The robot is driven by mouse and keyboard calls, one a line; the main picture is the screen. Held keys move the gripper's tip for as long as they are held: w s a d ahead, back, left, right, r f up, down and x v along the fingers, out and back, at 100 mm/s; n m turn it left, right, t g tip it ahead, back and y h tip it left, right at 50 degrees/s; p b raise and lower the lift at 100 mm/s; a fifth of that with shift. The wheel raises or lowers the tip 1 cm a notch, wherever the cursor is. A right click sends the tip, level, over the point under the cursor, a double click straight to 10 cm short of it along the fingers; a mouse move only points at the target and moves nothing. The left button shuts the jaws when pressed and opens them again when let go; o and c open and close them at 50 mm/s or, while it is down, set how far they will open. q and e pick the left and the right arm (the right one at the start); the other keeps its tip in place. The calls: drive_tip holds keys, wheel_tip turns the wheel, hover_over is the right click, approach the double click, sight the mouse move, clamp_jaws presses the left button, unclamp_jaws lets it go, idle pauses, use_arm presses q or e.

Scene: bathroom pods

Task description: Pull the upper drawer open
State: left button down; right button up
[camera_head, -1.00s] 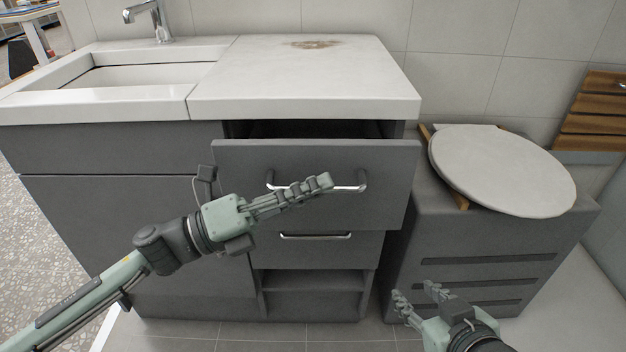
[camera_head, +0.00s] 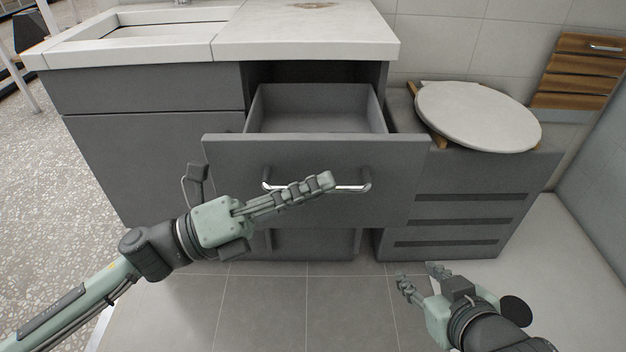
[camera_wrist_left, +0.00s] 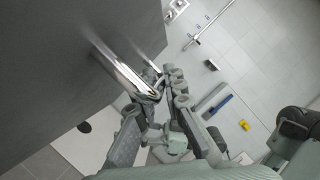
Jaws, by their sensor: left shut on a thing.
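The upper drawer (camera_head: 230,160) of the grey vanity is pulled well out, and its empty inside shows in the head view. Its chrome bar handle (camera_head: 350,188) runs across the front. My left gripper (camera_head: 326,182) is shut on the handle. In the left wrist view the fingers of my left gripper (camera_wrist_left: 160,95) close around the handle bar (camera_wrist_left: 120,68), beside the dark drawer front (camera_wrist_left: 60,70). My right gripper (camera_head: 420,278) hangs empty at the lower right with its fingers apart, away from the drawer.
The white countertop (camera_head: 310,35) with a sink (camera_head: 150,30) is above the drawer. A grey toilet unit with a round lid (camera_head: 478,115) stands close on the right. The tiled floor (camera_head: 270,300) in front is clear.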

use_arm(q)
drive_tip(key=shift+s, duration=0.2)
drive_tip(key=c, duration=1.6)
unclamp_jaws()
drive_tip(key=shift+a, duration=0.1)
drive_tip(key=v, duration=1.1)
drive_tip(key=shift+a+f, duration=0.2)
drive_tip(key=shift+a, duration=0.15)
drive_tip(key=shift+s, duration=0.15)
